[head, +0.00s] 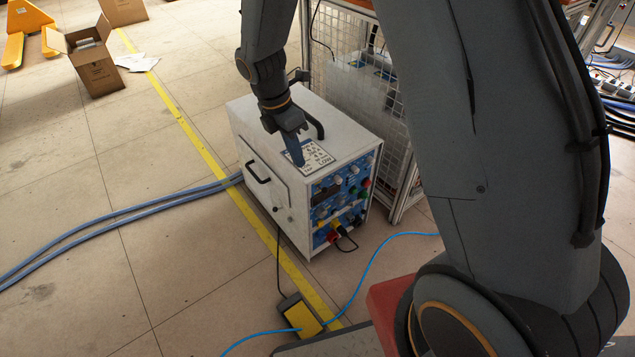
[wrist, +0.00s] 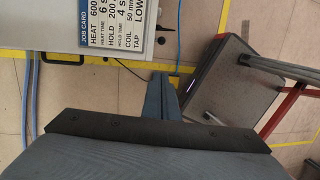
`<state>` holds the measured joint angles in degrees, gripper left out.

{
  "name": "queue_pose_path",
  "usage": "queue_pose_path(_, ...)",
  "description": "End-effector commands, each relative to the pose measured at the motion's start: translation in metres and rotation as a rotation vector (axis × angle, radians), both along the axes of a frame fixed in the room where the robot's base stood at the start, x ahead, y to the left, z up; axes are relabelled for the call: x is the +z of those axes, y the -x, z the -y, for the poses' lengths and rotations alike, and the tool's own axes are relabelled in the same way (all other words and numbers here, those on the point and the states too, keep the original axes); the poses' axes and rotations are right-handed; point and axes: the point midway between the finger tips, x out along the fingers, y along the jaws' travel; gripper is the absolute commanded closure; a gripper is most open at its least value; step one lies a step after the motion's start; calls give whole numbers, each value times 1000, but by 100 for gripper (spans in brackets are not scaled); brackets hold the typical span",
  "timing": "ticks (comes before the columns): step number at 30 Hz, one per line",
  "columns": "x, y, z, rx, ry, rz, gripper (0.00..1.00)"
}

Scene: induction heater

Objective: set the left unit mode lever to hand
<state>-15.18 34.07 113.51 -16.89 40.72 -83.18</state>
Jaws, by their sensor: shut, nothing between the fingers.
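One white induction heater unit (head: 262,140) stands on the floor in the head view, with a blue front panel (head: 340,195) full of knobs, coloured buttons and a dark display. I cannot pick out the mode lever among the small controls. My gripper (head: 299,163) points down above the unit's top, near the job card (head: 318,156); its blue fingers are shut and empty. In the wrist view the shut fingers (wrist: 161,85) appear below the unit's front edge, with the job card (wrist: 115,22) above them. The front panel is not readable in the wrist view.
A black handle (head: 314,118) stands up on the unit's top. A mesh cage (head: 345,60) is close behind. A yellow foot pedal (head: 301,315) and blue cables (head: 120,213) lie on the floor. The floor left of the unit is mostly clear.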

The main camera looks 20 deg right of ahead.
Motion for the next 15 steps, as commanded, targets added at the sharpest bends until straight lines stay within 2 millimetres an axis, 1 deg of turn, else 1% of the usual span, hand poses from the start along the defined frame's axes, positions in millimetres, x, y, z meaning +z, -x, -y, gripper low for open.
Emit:
queue_pose_path(3, -4, -2, 1, 23, 1, -6, 100)
queue_pose_path(11, -4, -2, 1, 22, 1, -6, 100)
queue_pose_path(15, -9, -1, 2, 22, 1, -7, 100)
